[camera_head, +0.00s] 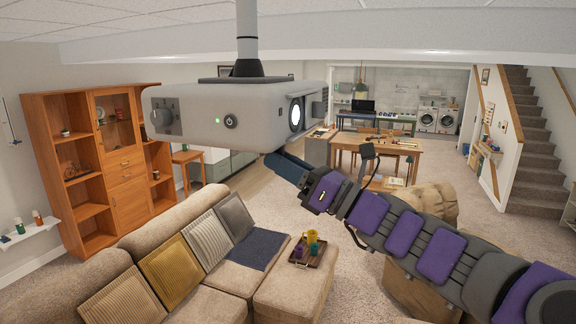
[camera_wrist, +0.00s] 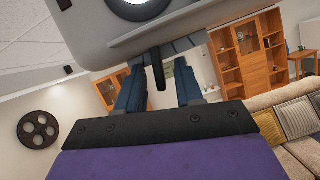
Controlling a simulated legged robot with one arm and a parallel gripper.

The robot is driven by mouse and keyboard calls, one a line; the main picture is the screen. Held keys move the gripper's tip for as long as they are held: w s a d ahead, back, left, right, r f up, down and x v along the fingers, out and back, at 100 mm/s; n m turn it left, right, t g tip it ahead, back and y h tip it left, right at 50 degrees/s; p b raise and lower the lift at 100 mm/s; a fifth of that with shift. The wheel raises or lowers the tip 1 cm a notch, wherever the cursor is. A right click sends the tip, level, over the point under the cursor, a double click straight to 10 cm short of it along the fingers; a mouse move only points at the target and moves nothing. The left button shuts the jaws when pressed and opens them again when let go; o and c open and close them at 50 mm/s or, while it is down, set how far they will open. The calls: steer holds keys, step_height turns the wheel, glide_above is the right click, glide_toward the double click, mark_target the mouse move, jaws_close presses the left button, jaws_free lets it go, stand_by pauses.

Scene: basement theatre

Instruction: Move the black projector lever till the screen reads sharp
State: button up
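The grey projector (camera_head: 205,112) hangs from the ceiling on a pole, its lens (camera_head: 296,116) lit white. In the wrist view its underside (camera_wrist: 190,28) fills the top. The black lever (camera_wrist: 157,68) hangs down from the projector there. My gripper (camera_wrist: 161,80) is open, with one blue finger on each side of the lever; a gap shows on both sides. In the head view my gripper (camera_head: 287,164) reaches up under the lens end of the projector, and the lever is hidden. The screen is in neither view, so its sharpness cannot be read.
A beige sofa (camera_head: 185,228) with cushions stands below the projector. A tray (camera_head: 308,258) with cups rests on it. A wooden cabinet (camera_head: 112,160) stands at left. A wooden table (camera_head: 375,143) stands further back. A film reel (camera_wrist: 38,129) hangs on the wall.

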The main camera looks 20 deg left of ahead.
steer(key=shift+d, duration=0.1)
steer(key=b+v, duration=0.2)
steer(key=v, duration=1.5)
steer(key=shift+d, duration=0.15)
steer(key=shift+c, duration=0.4)
